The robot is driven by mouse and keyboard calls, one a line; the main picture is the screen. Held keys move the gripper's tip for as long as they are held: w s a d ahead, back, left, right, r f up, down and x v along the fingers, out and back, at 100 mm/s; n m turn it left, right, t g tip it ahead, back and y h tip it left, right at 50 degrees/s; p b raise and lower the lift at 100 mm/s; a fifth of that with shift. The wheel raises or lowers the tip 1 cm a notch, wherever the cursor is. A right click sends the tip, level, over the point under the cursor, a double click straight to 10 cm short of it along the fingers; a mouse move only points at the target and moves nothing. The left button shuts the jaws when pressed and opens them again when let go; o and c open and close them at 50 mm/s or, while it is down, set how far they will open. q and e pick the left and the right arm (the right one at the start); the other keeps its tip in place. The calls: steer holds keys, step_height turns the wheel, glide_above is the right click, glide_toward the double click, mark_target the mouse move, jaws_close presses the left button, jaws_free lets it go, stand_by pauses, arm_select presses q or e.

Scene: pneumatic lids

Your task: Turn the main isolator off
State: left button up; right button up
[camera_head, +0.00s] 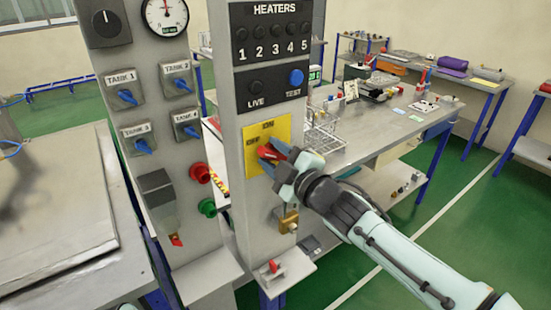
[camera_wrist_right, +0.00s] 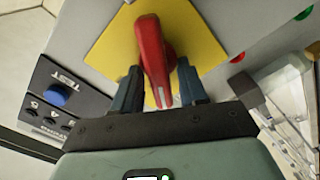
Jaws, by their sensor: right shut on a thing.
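The main isolator is a yellow plate (camera_head: 253,162) marked ON at the top and OFF at the left, with a red rotary handle (camera_head: 268,152) on the grey panel post. My right gripper (camera_head: 272,162) is shut on the red handle and partly hides it. In the right wrist view the red handle (camera_wrist_right: 152,50) stands between the two dark fingers, in front of the yellow plate (camera_wrist_right: 198,35). The handle's exact angle against the labels is hard to tell in the head view. My left gripper is not in view.
Above the isolator is a HEATERS panel (camera_head: 272,50) with black knobs and a blue TEST button. Blue tank switches (camera_head: 128,97) and red and green buttons (camera_head: 207,207) are on the left panel. A brass padlock (camera_head: 288,222) hangs below. A cluttered workbench (camera_head: 385,125) stands behind.

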steer(key=n, duration=0.1)
steer(key=n+b, duration=0.1)
steer(key=n, duration=0.2)
steer(key=shift+f, duration=0.25)
steer(key=shift+n+b, duration=0.45)
steer(key=shift+n, duration=0.75)
steer(key=o, duration=0.7)
steer(key=shift+a+f, duration=0.1)
steer(key=shift+c, duration=0.2)
steer(key=shift+s, duration=0.1)
steer(key=v, duration=1.3)
steer(key=shift+p, duration=0.3)
